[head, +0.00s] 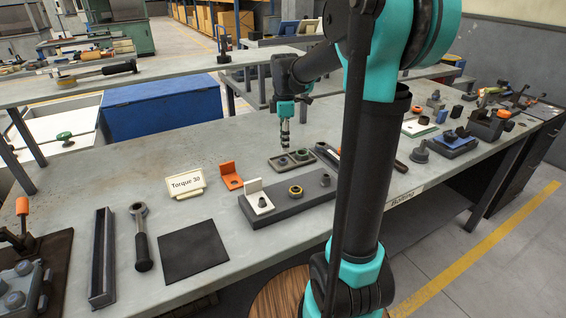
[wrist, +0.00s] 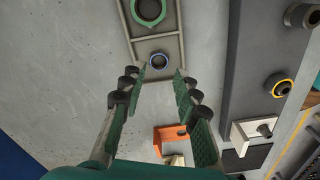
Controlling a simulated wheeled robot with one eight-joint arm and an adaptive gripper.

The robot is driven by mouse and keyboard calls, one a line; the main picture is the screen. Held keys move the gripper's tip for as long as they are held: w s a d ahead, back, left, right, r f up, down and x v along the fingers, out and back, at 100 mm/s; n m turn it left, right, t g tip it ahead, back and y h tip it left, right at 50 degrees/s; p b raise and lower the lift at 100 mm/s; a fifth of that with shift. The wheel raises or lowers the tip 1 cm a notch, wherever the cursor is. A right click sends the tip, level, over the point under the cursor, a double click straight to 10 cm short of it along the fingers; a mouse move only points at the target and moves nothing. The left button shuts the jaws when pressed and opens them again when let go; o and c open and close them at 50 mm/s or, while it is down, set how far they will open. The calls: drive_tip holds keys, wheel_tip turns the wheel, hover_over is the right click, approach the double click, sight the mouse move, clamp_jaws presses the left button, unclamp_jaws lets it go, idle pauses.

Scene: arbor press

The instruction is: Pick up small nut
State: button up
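The small nut (wrist: 158,61), a dark ring with a bluish inside, lies in the near compartment of a shallow grey tray (wrist: 181,44). In the head view the small nut (head: 282,161) is at the left end of the tray (head: 314,164). A larger green-rimmed nut (wrist: 148,10) lies in the other compartment. My gripper (wrist: 162,75) is open and empty, with the small nut showing between and just beyond its fingertips. In the head view my gripper (head: 285,148) points down above the left part of the tray.
An orange bracket (head: 229,176) stands left of the tray. A dark grey block (head: 289,208) with a white bracket (head: 258,198) and a yellow-ringed part (head: 295,191) lies in front of it. A "Torque 30" sign (head: 186,184) stands further left. Bare tabletop (head: 185,135) lies behind the sign.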

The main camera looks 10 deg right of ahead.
sight(283, 162)
drive_tip(key=shift+a+f, duration=0.15)
drive_tip(key=shift+f, duration=1.45)
drive_tip(key=shift+a+f, duration=0.1)
drive_tip(key=shift+f, duration=1.45)
drive_tip(key=shift+c, duration=0.6)
clamp_jaws()
